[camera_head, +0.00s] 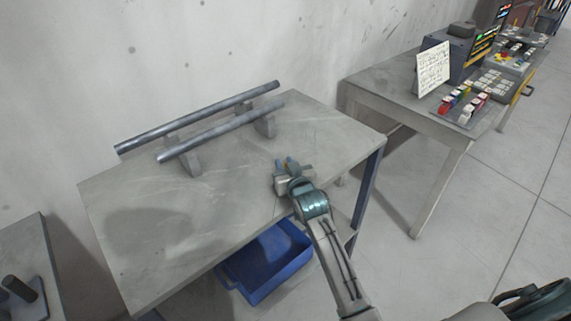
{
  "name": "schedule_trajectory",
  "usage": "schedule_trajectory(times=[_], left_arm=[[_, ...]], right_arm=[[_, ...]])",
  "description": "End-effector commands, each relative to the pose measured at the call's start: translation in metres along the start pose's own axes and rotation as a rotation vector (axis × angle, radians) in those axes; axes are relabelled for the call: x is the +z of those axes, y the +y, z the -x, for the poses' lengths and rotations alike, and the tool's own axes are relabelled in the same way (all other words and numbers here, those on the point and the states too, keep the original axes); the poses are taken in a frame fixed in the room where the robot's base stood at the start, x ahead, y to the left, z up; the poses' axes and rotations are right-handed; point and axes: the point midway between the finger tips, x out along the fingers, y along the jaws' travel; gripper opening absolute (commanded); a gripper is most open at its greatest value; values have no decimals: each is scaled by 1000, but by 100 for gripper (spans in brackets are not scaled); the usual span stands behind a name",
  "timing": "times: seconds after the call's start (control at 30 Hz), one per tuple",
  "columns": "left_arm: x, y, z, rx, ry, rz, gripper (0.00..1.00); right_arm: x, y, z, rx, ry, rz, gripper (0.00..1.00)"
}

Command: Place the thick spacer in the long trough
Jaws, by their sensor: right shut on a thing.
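My right gripper (290,172) is over the near right part of the grey table (140,240). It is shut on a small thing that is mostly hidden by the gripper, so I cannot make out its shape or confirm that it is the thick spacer. Two long parallel metal bars (222,127) rest on grey supports (190,164) toward the back of the table, and they look like the long trough. The gripper is in front of their right end and apart from them. I see nothing lying between the bars. My left gripper is not in view.
A blue bin (265,268) sits below the table. A second table (385,85) at the right holds a white sign (433,68), a dark console and colored blocks (462,103). A dark peg (18,286) stands at the lower left. The table's front left is clear.

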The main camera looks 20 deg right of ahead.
Motion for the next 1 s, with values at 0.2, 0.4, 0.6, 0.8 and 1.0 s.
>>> schedule_trajectory(times=[0.2,0.4,0.6,0.8,1.0], left_arm=[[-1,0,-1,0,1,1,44],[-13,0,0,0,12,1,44],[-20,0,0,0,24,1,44],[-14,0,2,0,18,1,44],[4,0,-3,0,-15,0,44]], right_arm=[[0,0,0,0,1,0,0],[3,0,0,0,0,0,36],[3,0,0,0,0,0,44],[-2,0,1,0,1,0,44],[2,0,31,0,0,-1,44]])
